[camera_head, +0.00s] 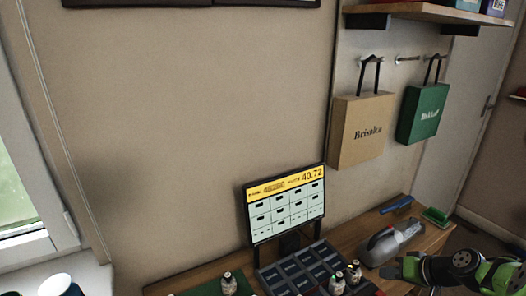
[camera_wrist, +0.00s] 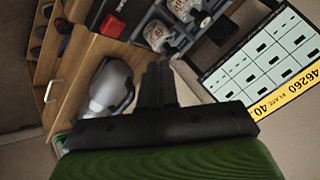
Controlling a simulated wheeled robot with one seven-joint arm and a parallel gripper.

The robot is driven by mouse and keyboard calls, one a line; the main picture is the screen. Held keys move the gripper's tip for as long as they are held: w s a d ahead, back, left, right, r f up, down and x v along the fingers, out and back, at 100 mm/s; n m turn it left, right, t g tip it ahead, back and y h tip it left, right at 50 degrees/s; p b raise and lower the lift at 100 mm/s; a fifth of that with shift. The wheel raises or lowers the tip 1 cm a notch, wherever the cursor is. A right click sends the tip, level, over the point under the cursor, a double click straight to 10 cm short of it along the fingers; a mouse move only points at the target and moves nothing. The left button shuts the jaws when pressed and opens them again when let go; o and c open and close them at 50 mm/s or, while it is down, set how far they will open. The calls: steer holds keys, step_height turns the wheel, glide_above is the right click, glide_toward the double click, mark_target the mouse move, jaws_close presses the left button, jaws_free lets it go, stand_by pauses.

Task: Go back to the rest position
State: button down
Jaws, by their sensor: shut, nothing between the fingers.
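My gripper (camera_wrist: 158,84) shows in the wrist view with its two dark fingers together and nothing between them. In the head view my green and black arm (camera_head: 455,268) reaches in at the lower right corner; the fingertips are not clear there. In the wrist view the gripper appears in front of the wooden counter, beside a grey handheld vacuum (camera_wrist: 110,88).
A screen (camera_head: 286,205) stands on the wooden counter (camera_head: 340,237) behind a dark tray (camera_head: 300,268) with small bottles (camera_head: 337,283) near it. A blue item (camera_head: 397,204) and a green brush (camera_head: 435,216) lie at the right. Tan (camera_head: 361,130) and green (camera_head: 422,112) bags hang above.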

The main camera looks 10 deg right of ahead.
steer(key=s+a+r+n+g+h+p, duration=0.35)
steer(key=a+r+p, duration=0.25)
steer(key=a+r, duration=1.15)
steer(key=s+a+r+p, duration=0.2)
steer(key=s+a+r, duration=0.1)
steer(key=s, duration=0.5)
steer(key=s+a+r+t+p, duration=0.1)
steer(key=s+a+r+p, duration=0.1)
steer(key=s+a+r, duration=0.2)
steer(key=s+a, duration=0.1)
steer(key=s, duration=0.2)
steer(key=shift+s, duration=0.4)
